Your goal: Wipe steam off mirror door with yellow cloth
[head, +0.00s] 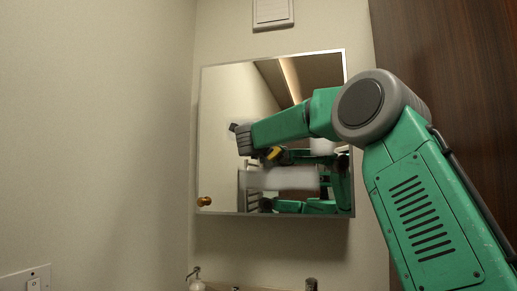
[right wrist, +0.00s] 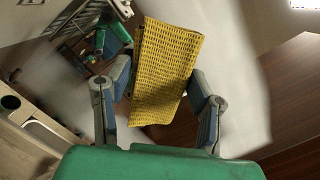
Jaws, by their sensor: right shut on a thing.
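The mirror door (head: 225,85) hangs on the wall, shut as far as I can see, with a brass knob (head: 204,201) at its lower left. A white band of steam (head: 283,178) crosses its lower middle, and a smaller pale patch (head: 322,146) shows beside my arm. My right gripper (right wrist: 160,78) is shut on the yellow cloth (right wrist: 166,65), a woven piece standing up between its fingers. In the head view the right gripper (head: 233,128) is mostly hidden behind my wrist, in front of the mirror's left part. Contact with the glass cannot be told. My left gripper is not directly in view.
A soap dispenser (head: 196,280) and a dark tap (head: 311,284) stand below the mirror. A vent (head: 272,13) is above it. A dark wood panel (head: 440,60) rises at the right. The left wall is bare except for a switch (head: 34,284).

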